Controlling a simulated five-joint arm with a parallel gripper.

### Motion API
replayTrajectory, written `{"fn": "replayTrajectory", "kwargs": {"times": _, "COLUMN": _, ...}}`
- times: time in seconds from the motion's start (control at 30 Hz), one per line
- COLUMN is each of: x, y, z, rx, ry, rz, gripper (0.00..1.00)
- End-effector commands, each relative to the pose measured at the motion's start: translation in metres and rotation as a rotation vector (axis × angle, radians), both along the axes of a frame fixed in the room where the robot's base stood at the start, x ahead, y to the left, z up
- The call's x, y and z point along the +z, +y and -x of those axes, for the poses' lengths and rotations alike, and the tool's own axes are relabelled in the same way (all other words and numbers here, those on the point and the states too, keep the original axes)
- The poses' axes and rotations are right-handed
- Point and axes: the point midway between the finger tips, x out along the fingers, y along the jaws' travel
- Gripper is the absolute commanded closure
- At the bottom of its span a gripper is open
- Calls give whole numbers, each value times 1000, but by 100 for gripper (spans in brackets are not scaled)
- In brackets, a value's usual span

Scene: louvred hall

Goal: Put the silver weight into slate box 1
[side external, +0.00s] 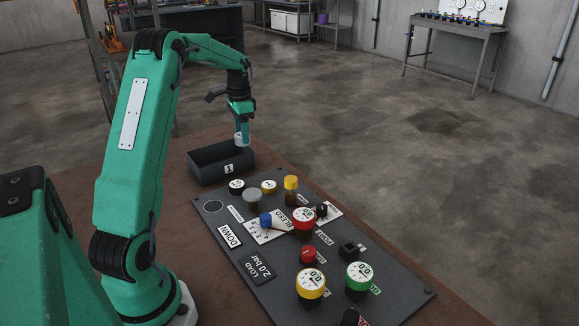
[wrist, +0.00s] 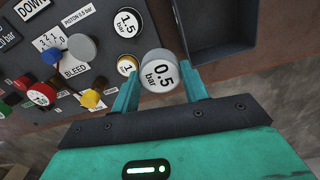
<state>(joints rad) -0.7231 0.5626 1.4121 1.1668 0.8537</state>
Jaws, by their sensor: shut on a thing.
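My gripper (side external: 241,126) is shut on the silver weight (wrist: 160,72), a short cylinder marked 0.5 bar, held upright between the two green fingers. The weight also shows as a pale disc in the side view (side external: 242,140). Slate box 1 (side external: 205,178) is a dark open-topped box with a white label reading 1, behind the panel. In the side view the weight overlaps the box's far right end. In the wrist view the box (wrist: 214,56) lies just beyond and right of the weight. I cannot tell whether the weight is over the opening.
The dark panel (side external: 270,283) in front of the box carries gauges, knobs and a grey-topped piston (side external: 253,195). A 1.5 bar weight (wrist: 128,22) and a gold 1 bar weight (wrist: 127,65) sit near the box. A yellow-topped post (side external: 291,184) stands nearby.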

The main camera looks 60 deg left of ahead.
Motion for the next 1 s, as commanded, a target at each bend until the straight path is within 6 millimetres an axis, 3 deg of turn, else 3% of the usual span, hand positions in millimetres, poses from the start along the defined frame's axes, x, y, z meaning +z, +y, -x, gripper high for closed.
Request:
{"fn": "replayTrajectory", "kwargs": {"times": 0.03, "x": -5, "y": 19, "z": 4, "rx": 7, "ry": 1, "rz": 1, "gripper": 82}}
{"fn": "replayTrajectory", "kwargs": {"times": 0.2, "x": -19, "y": 67, "z": 19, "rx": 5, "ry": 0, "rz": 0, "gripper": 82}}
{"fn": "replayTrajectory", "kwargs": {"times": 0.4, "x": -29, "y": 100, "z": 33, "rx": 2, "ry": 0, "rz": 0, "gripper": 82}}
{"fn": "replayTrajectory", "kwargs": {"times": 0.77, "x": -35, "y": 109, "z": 37, "rx": -1, "ry": 0, "rz": 0, "gripper": 82}}
{"fn": "replayTrajectory", "kwargs": {"times": 1.0, "x": -62, "y": 109, "z": 37, "rx": -1, "ry": 1, "rz": 2, "gripper": 82}}
